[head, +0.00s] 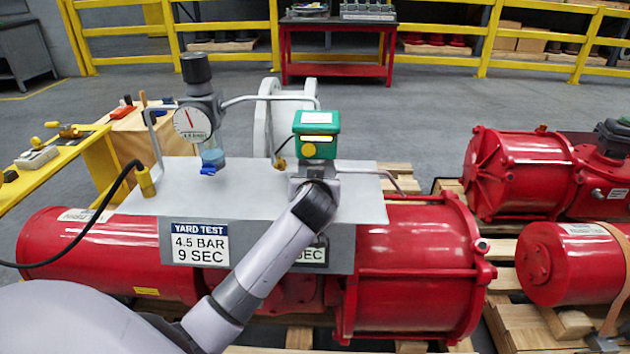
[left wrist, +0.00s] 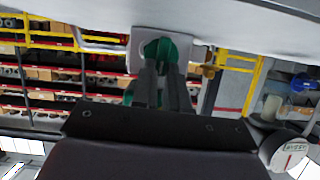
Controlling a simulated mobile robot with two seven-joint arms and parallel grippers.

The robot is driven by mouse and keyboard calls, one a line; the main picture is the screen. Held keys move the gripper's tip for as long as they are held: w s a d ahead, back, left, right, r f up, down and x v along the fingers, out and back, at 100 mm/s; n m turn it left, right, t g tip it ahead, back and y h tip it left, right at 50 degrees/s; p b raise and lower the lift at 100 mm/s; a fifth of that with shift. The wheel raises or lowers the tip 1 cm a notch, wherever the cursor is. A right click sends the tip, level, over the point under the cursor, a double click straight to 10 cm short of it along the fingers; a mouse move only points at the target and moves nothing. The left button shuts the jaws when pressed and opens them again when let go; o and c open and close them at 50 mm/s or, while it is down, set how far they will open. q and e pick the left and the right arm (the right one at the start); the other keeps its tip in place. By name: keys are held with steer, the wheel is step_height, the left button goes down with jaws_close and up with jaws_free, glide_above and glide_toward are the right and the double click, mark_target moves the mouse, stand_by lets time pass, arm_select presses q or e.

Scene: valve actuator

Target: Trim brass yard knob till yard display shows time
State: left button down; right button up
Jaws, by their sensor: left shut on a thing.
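A green box (head: 317,125) stands on the grey plate in the head view. It has a lit yellow display strip (head: 317,138) too small to read, and a round yellow disc (head: 308,152) on its front. My left arm reaches up from the lower left. Its gripper (head: 314,180) is at the grey block just below the green box. In the left wrist view the gripper fingers (left wrist: 165,80) are close together, with the green box (left wrist: 178,50) behind them. The gripper is shut on what seems to be the brass yard knob, which the fingers and wrist hide. My right gripper is not in view.
A round gauge (head: 193,123) with a black-capped regulator (head: 197,70) stands left of the green box, with thin pipes around. A "YARD TEST 4.5 BAR 9 SEC" label (head: 200,244) is on the grey plate's front. My arm partly covers a second label (head: 312,254). Red cylinders (head: 415,265) lie below.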

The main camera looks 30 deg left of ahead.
arm_select(q)
steer(key=shift+w+d+r+m+g+y+p, duration=0.15)
steer(key=shift+m+y+p, duration=0.1)
steer(key=shift+m+p, duration=0.3)
steer(key=shift+w+d+f+m+g+y+p, duration=0.15)
steer(key=shift+m+y+p, duration=0.15)
steer(key=shift+p, duration=0.3)
steer(key=shift+d+m+y+p, duration=0.1)
steer(key=shift+m+y+p, duration=0.2)
steer(key=shift+m, duration=0.25)
steer(key=shift+d+f+m+g+y, duration=0.15)
steer(key=shift+m+g+y, duration=0.3)
steer(key=shift+m, duration=0.35)
steer(key=shift+w, duration=0.1)
steer(key=c, duration=1.1)
jaws_free()
steer(key=shift+c, duration=0.2)
steer(key=shift+p+v, duration=0.6)
steer(key=shift+v, duration=3)
steer(key=shift+f, duration=0.15)
